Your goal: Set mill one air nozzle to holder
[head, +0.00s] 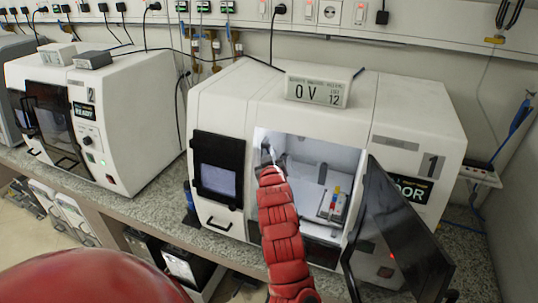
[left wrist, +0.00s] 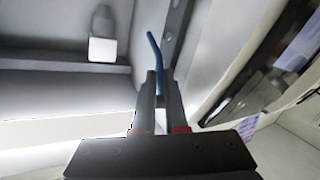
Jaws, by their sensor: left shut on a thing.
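My left gripper (head: 267,158) reaches through the open doorway of mill one (head: 228,97), the white machine marked 1, at the left part of its lit chamber. In the left wrist view the gripper (left wrist: 160,80) is shut on a thin blue tube, seemingly the air nozzle (left wrist: 155,48), which sticks out beyond the fingertips with a bent end. The tube's end lies close to a grey strip with holes (left wrist: 176,22); I cannot tell whether they touch. I cannot make out the holder for sure. My right gripper is not in view.
The dark door (head: 400,240) of mill one stands open to the right of my arm. A small fixture with coloured parts (head: 333,205) sits inside the chamber. Mill two (head: 120,110) stands to the left. A white block (left wrist: 103,48) is on the chamber wall.

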